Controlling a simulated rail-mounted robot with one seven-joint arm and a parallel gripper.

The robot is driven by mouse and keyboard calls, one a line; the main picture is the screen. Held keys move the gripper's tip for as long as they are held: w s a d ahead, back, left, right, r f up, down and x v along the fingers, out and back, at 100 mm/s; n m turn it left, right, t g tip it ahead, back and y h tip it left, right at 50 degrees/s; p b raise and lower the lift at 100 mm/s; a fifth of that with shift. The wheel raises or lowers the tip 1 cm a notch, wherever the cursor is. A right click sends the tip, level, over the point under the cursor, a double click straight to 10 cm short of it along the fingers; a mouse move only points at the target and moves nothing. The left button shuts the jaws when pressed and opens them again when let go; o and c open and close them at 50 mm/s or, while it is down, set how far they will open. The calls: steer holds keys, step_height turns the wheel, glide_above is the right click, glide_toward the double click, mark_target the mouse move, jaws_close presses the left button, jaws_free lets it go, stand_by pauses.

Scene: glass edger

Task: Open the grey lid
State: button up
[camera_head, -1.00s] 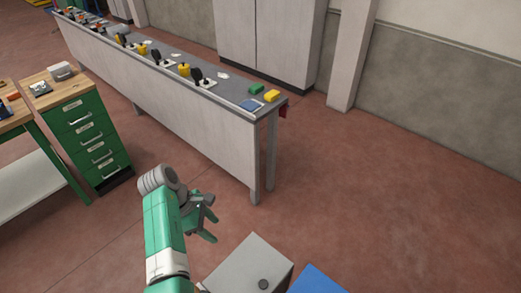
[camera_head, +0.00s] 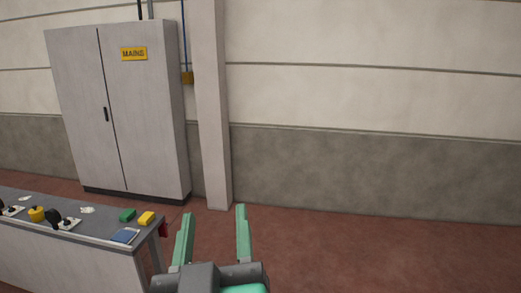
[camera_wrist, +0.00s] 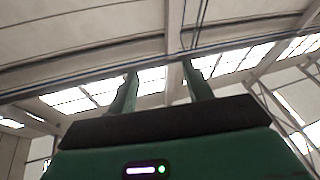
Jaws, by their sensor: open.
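My gripper (camera_head: 214,214) is at the bottom centre of the head view, its two green fingers apart and pointing up, with nothing between them. The fingers also show in the wrist view (camera_wrist: 159,72), spread against the ceiling and its bright windows. The grey lid is not seen in either view now, so I cannot tell how it stands.
A long grey bench (camera_head: 85,262) at the lower left bears a yellow block (camera_head: 146,218), a green block (camera_head: 127,215) and a blue pad (camera_head: 125,236). Behind are a grey cabinet (camera_head: 150,120) marked MAINS and a pillar (camera_head: 213,130). Red floor at right is clear.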

steer(key=s+d+r+m+t+h+p, duration=0.2)
steer(key=s+d+r+m+t, duration=0.3)
steer(key=s+r, duration=0.45)
step_height(320, 180, up, 16)
steer(key=n+g+p, duration=0.1)
steer(key=p, duration=1.6)
steer(key=shift+w+d, duration=0.15)
steer(key=shift+d, duration=0.1)
steer(key=shift+f, duration=0.2)
